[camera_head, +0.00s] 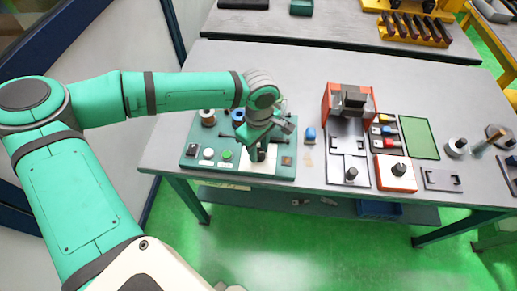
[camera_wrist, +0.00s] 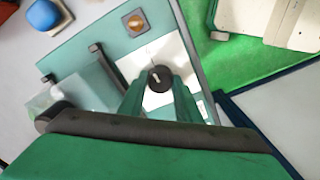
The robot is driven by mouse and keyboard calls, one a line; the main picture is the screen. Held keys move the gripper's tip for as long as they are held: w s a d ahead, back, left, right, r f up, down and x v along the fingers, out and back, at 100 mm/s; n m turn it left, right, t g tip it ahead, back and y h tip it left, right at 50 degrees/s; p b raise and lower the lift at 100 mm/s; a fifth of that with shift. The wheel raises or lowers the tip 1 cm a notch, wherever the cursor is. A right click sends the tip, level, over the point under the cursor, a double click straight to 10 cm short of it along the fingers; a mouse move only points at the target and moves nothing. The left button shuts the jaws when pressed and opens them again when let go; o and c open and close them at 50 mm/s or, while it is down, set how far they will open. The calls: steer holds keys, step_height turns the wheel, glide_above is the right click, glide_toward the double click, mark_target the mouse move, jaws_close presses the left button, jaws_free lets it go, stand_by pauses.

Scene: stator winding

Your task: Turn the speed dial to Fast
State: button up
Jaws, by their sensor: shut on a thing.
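The speed dial (camera_wrist: 160,77) is a round dark knob with a pale pointer mark, seen from above in the wrist view. It stands on a white plate (camera_wrist: 187,76) on the green winding panel (camera_head: 235,174). My gripper (camera_wrist: 159,84) points down at the dial, with its two green fingers closed on either side of it. In the head view my gripper (camera_head: 260,148) is over the right part of the panel and partly hides the dial. The speed markings are too small to read, so I cannot tell which setting the pointer faces.
A white button (camera_head: 208,153), a green button (camera_head: 226,155) and wire spools (camera_head: 208,117) are on the panel left of my gripper.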

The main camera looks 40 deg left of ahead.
steer(key=shift+m, duration=0.5)
steer(key=o, duration=1.1)
steer(key=shift+c, duration=0.2)
steer(key=shift+r, duration=0.1)
step_height(320, 180, up, 11)
steer(key=shift+f, duration=0.2)
